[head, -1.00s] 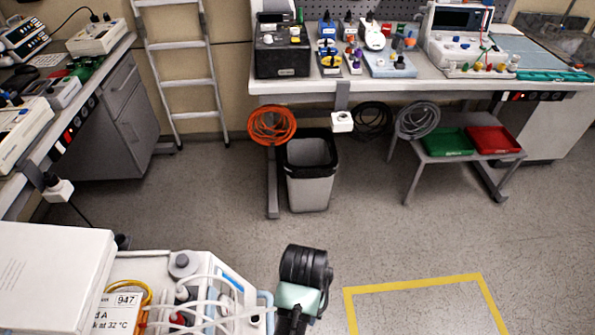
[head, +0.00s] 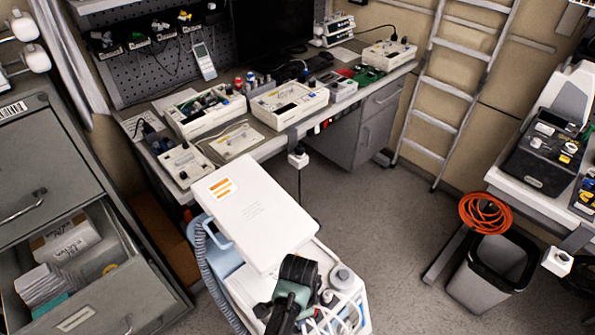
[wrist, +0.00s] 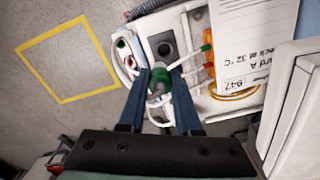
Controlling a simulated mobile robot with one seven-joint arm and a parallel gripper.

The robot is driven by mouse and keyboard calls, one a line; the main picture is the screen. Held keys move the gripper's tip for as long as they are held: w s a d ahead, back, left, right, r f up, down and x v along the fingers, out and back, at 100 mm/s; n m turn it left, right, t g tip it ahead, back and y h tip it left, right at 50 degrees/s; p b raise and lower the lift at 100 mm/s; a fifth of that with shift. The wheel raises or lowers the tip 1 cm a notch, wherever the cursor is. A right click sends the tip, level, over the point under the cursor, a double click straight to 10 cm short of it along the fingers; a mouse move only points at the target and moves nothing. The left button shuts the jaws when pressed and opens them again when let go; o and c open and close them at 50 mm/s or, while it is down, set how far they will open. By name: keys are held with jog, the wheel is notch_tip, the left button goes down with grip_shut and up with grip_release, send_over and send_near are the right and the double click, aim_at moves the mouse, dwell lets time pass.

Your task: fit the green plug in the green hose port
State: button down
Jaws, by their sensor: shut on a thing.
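In the wrist view, my gripper (wrist: 157,76) has its two blue fingers closed around the green plug (wrist: 159,80), beside the white medical unit (wrist: 187,24). The plug looks rounded, with a pale centre facing the camera. A white hose (wrist: 190,56) runs close to the plug; whether it joins it is unclear. A grey block with a dark round hole (wrist: 163,47) lies just beyond the fingertips. I cannot make out a green hose port for certain. In the head view, my wrist hides the fingers and plug.
A white box-like cover (head: 252,212) stands on the unit, beside my arm. A labelled card (wrist: 240,45) lies right of the fingers. An open drawer cabinet (head: 75,240) is at left, a workbench (head: 290,125) behind, a bin (head: 490,270) at right. Floor between is clear.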

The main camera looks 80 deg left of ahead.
jog(key=w+d+p, duration=0.1)
jog(key=w+d, duration=0.2)
jog(key=d, duration=0.4)
jog(key=w+d, duration=0.3)
jog(key=d, duration=0.3)
jog(key=f+b, duration=0.9)
jog(key=f, duration=0.4)
jog(key=f+b, duration=1)
jog(key=f, duration=0.2)
jog(key=shift+s+a+f, duration=0.15)
jog(key=shift+s+f, duration=0.05)
jog(key=shift+f, duration=0.2)
jog(key=shift+s, duration=0.1)
jog(key=shift+f+b, duration=1.3)
jog(key=shift+f, duration=0.3)
jog(key=c, duration=0.5)
grip_release()
notch_tip(320, 180, up, 13)
jog(key=p, duration=0.3)
